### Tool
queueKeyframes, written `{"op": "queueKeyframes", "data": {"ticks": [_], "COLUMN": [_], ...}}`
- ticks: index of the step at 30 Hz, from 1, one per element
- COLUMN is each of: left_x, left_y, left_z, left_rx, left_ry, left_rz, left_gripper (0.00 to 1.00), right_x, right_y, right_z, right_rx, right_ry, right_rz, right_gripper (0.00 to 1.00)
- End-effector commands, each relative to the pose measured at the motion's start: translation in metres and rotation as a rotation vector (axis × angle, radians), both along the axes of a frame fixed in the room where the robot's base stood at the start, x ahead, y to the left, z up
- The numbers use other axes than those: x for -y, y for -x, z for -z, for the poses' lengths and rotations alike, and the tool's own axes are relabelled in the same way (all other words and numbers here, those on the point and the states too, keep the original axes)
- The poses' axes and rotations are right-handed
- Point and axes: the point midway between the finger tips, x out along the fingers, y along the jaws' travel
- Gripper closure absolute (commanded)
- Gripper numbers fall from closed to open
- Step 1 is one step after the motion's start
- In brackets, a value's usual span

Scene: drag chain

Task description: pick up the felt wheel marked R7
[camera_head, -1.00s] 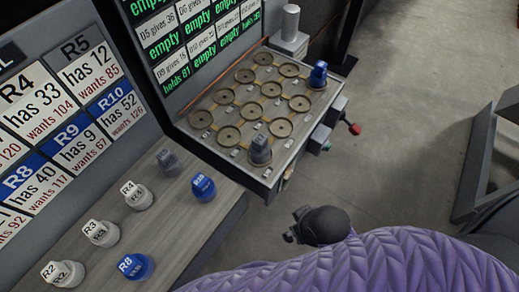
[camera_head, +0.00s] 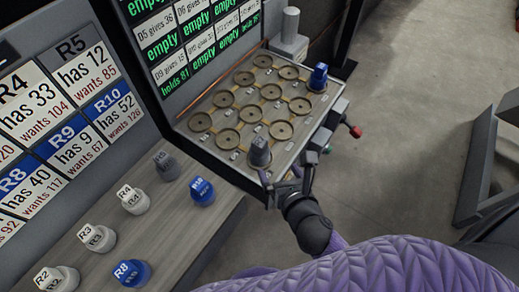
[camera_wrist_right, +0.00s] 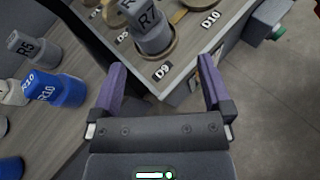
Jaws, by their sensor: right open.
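The grey felt wheel marked R7 (camera_head: 260,152) stands in the front corner seat of the slanted board of round seats. In the right wrist view the R7 wheel (camera_wrist_right: 152,32) shows its label at the top, with the tag D9 (camera_wrist_right: 163,71) just in front of its seat. In the right wrist view the gripper (camera_wrist_right: 161,72) points at the wheel, which lies beyond the fingertips. Nothing is between the fingers. My left gripper is out of view.
A blue wheel (camera_head: 318,77) stands at the board's far right corner; the other seats are empty. Grey R5 (camera_head: 166,165), blue R10 (camera_head: 202,191), blue R8 (camera_head: 132,271) and several white wheels stand on the left shelf. A red knob (camera_head: 355,131) juts out right of the board.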

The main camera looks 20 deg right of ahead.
Motion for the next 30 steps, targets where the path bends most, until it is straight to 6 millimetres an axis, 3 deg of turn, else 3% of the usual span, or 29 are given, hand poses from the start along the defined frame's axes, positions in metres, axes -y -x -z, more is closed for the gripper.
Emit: {"op": "queueKeyframes", "data": {"ticks": [4,18,26,30], "left_x": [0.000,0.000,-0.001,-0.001], "left_y": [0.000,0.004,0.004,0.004], "left_z": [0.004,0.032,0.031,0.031], "left_rx": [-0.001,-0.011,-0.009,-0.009], "left_ry": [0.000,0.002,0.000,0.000], "left_rz": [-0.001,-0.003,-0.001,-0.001], "left_gripper": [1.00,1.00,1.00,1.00], "right_x": [-0.011,-0.018,-0.018,-0.018], "right_y": [-0.011,-0.090,-0.094,-0.094], "right_z": [0.007,0.038,0.037,0.037], "right_rx": [0.043,0.041,0.041,0.041], "right_ry": [0.161,0.159,0.159,0.159], "right_rz": [-0.133,-0.132,-0.132,-0.132], "right_gripper": [0.00,0.00,0.00,0.30]}}
